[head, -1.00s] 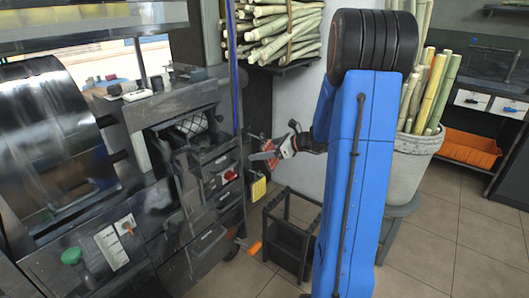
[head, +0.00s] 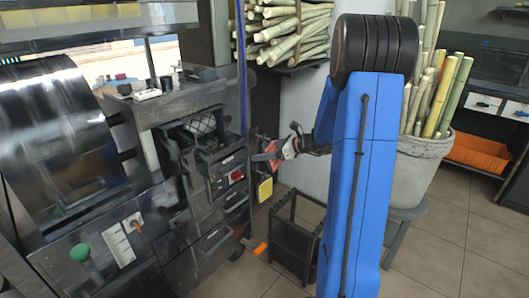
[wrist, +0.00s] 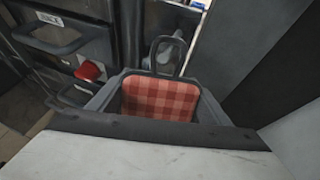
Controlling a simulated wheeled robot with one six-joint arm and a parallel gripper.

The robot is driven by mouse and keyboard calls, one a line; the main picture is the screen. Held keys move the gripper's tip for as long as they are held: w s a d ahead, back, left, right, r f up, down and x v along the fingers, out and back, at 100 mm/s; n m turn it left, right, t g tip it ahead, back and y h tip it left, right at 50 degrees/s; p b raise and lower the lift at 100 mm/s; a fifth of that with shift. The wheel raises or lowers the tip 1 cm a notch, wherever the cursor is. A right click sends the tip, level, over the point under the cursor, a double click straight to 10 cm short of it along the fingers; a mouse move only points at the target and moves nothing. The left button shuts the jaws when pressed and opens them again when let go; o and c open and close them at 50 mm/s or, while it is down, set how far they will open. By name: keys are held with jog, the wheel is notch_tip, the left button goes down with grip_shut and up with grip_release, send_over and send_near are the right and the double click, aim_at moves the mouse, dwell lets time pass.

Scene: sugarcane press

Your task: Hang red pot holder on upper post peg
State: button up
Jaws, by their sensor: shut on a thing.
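The red checked pot holder (wrist: 160,98) is held between my gripper's fingers in the wrist view, with a dark loop at its far edge. In the head view the pot holder (head: 268,150) is small and partly covered by my gripper (head: 274,156). My gripper is shut on it, just right of the press cart's corner. A thin blue post (head: 243,70) rises at that corner, left of the pot holder. I cannot make out the upper peg clearly. A yellow piece (head: 265,189) hangs below the pot holder.
The press cart with dark drawers (head: 222,175) and a red knob-like part (head: 237,175) stands close on the left. A dark low stand (head: 293,240) is below my gripper. Cane lies on a shelf (head: 290,66) behind. A grey cane bucket (head: 420,170) stands right of my arm.

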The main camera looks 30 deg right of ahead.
dwell(0.3)
jog(key=o, duration=1)
jog(key=shift+o, duration=0.2)
jog(key=v, duration=1.7)
jog(key=shift+s, duration=0.2)
jog(key=shift+r, duration=0.1)
